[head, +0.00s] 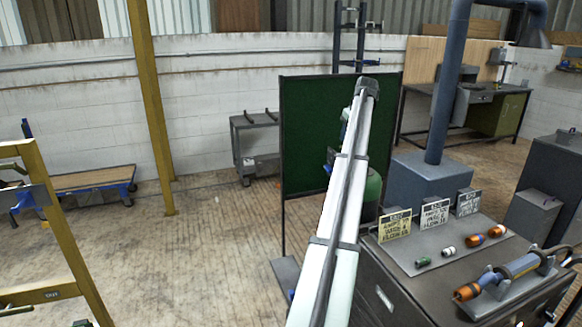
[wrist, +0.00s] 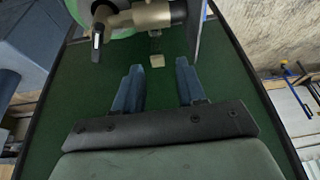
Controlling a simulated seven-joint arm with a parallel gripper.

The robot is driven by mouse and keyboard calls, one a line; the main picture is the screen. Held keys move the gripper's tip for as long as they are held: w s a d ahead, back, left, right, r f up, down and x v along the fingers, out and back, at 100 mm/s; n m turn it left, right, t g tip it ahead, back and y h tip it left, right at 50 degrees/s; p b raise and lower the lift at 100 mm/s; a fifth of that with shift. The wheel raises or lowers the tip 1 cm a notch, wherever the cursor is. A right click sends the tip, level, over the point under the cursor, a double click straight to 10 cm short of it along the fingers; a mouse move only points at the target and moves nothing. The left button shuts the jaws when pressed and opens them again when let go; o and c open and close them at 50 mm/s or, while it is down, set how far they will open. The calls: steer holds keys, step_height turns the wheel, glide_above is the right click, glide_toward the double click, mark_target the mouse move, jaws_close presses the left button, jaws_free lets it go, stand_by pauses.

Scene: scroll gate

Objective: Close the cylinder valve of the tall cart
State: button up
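My gripper (wrist: 158,68) shows in the wrist view with two blue fingers spread apart, and nothing is held between them. Metal valve fittings (wrist: 150,15) lie above the fingertips at the top of that view, apart from the fingers, with a dark lever-like part (wrist: 97,38) at their left. Part of a light green cylinder (wrist: 122,38) shows behind them. In the head view a green cylinder (head: 372,188) stands in front of the green screen, partly hidden by my arm. My gripper and the valve are hidden there. I cannot tell which frame is the tall cart.
A dark green screen (head: 310,130) stands behind my arm. A grey bench (head: 390,290) at right holds signs, several small fittings and a torch-like tool (head: 510,272). A blue-grey duct (head: 447,90) rises behind it. Yellow posts (head: 150,100) stand left; open floor lies between.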

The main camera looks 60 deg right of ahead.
steer(key=w+a+f, duration=0.5)
steer(key=w+f, duration=0.1)
steer(key=w, duration=0.3)
steer(key=w+a+f+n+y, duration=0.1)
steer(key=w+a+f, duration=0.5)
steer(key=w, duration=0.4)
steer(key=shift+w+f, duration=0.25)
steer(key=shift+f, duration=0.05)
steer(key=s+d+r+m+h, duration=0.1)
steer(key=s+d+r, duration=0.3)
steer(key=s+r, duration=0.3)
steer(key=s+d+r+m+g+h, duration=0.15)
steer(key=s+d+r, duration=0.3)
steer(key=s, duration=0.55)
steer(key=s+d+r+m, duration=0.2)
steer(key=s+d+r, duration=0.1)
steer(key=s+r, duration=0.45)
steer(key=d+f+m, duration=0.1)
steer(key=d+f, duration=0.1)
steer(key=f, duration=0.2)
steer(key=d+f+m, duration=0.1)
steer(key=d+f, duration=0.1)
steer(key=f, duration=0.2)
steer(key=d+f+m, duration=0.1)
steer(key=d+f, duration=0.1)
steer(key=f, duration=0.3)
steer(key=shift+s+f+g, duration=0.1)
steer(key=shift+s+g, duration=0.2)
steer(key=shift+g, duration=0.05)
